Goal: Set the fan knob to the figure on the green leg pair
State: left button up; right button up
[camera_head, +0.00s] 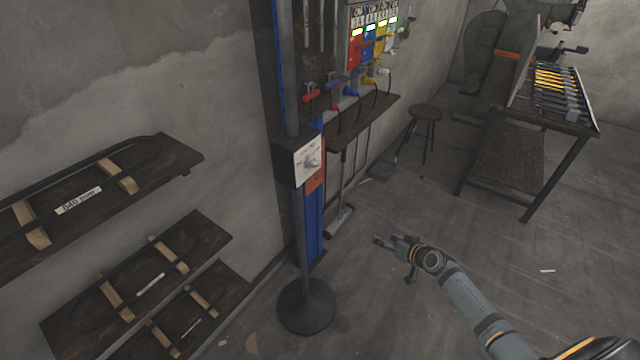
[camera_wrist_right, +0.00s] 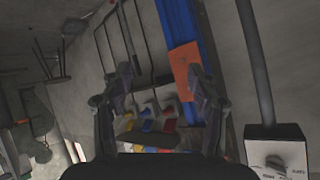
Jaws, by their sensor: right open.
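The fan control box (camera_head: 284,160) is a dark box with a white face, fixed to a pole stand. Its small knob (camera_head: 311,162) shows on that face, with print too small to read. In the right wrist view the box's white face (camera_wrist_right: 290,150) is at the lower right, with the dark knob (camera_wrist_right: 276,163) and several blurred labels around it. My right gripper (camera_head: 394,260) is open and empty, right of the pole and apart from the box; its open fingers also show in the wrist view (camera_wrist_right: 160,85). I cannot make out a green leg pair. My left gripper is out of view.
The stand's round base (camera_head: 306,306) is on the floor. Wall shelves (camera_head: 190,155) with bent frames are at left. A wall panel (camera_head: 347,22) with red, blue and yellow units hangs behind. A stool (camera_head: 425,113) and a tool table (camera_head: 575,128) stand at right; floor between is mostly clear.

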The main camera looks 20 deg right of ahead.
jog(key=w+a+r+n+t+y+b, duration=0.1)
jog(key=w+a+r+t+y+b, duration=0.15)
jog(key=w+r, duration=0.45)
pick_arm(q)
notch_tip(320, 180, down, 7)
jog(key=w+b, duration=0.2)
pick_arm(e)
jog(key=n+y, duration=0.4)
jog(key=y, duration=0.3)
send_near(319, 164)
jog(key=shift+t+h, duration=0.25)
jog(key=p+x, duration=0.2)
jog(key=x, duration=0.2)
jog(key=p+x, duration=0.1)
jog(key=x, duration=0.3)
jog(key=shift+a+r+p, duration=0.2)
jog(key=shift+a+p, duration=0.1)
jog(key=shift+p, duration=0.05)
jog(key=shift+w+a+f, duration=0.15)
jog(key=shift+w+a, duration=0.25)
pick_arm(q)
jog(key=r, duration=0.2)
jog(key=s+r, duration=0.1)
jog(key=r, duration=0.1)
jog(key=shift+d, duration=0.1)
